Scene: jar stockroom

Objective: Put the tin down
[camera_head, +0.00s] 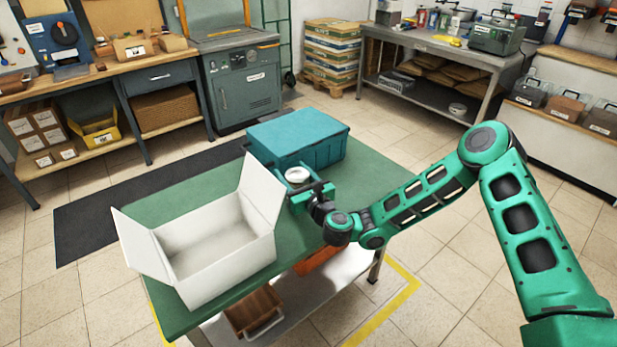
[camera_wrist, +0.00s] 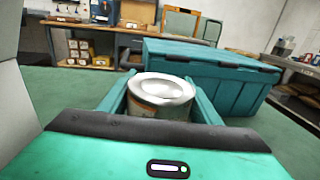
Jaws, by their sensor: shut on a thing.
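The tin (camera_wrist: 160,95) is a round can with a pale metal lid and a brownish side, upright between the two fingers of my gripper (camera_wrist: 163,103). My gripper is shut on it. In the head view the tin (camera_head: 297,175) shows as a white round top at my gripper (camera_head: 300,188), over the green table (camera_head: 374,180), between the white box and the teal crate. The fingers and palm hide the tin's lower part, so I cannot tell whether its base touches the table.
An open white box (camera_head: 222,270) with raised flaps stands left of my gripper. A closed teal crate (camera_head: 300,138) stands just behind it and also shows in the wrist view (camera_wrist: 215,70).

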